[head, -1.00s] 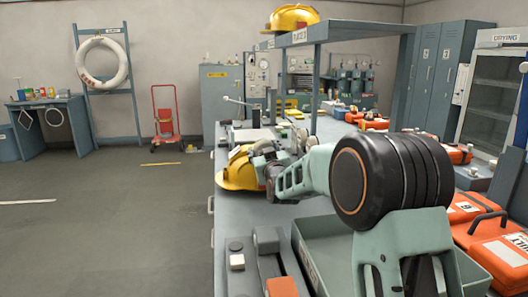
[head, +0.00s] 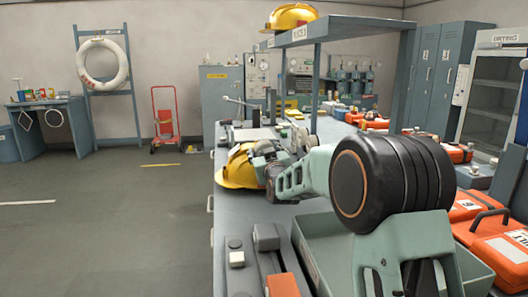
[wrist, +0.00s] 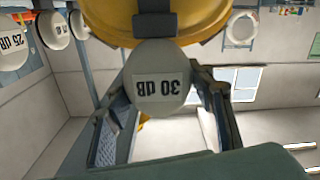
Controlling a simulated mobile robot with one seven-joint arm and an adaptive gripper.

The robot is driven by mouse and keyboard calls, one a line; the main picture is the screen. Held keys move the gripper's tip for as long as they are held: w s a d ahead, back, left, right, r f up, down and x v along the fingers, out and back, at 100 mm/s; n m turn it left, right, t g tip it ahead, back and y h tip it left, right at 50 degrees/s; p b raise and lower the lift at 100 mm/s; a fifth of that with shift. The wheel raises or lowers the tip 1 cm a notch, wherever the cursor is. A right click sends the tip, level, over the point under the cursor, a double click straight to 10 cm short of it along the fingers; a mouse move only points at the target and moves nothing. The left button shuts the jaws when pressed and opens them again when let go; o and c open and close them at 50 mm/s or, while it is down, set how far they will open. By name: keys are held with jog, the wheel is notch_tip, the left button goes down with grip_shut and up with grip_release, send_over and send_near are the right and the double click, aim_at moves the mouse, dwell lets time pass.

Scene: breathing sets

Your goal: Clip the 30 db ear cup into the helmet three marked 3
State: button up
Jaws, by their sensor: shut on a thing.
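A yellow helmet (head: 236,172) sits on the bench at the end of my arm in the head view; its number does not show. Its yellow shell and rim (wrist: 215,22) fill the top of the wrist view. My gripper (wrist: 163,105) is shut on the pale ear cup marked 30 dB (wrist: 158,92), which appears upside down between the fingers. The cup's upper end in the wrist view meets a dark grey piece (wrist: 155,22) at the helmet's rim. I cannot tell whether it is clipped in. In the head view my gripper (head: 270,168) largely hides the cup.
Other ear cups, one marked 25 dB (wrist: 12,42), show at the wrist view's left. A second yellow helmet (head: 293,16) rests on the raised shelf (head: 340,28). A green-grey tray (head: 312,235) lies under my arm, with orange cases (head: 495,240) to its right.

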aim_at(264, 140)
jog(key=shift+f+b, duration=1.65)
jog(key=shift+f, duration=0.05)
jog(key=o, duration=1.3)
notch_tip(264, 140, up, 10)
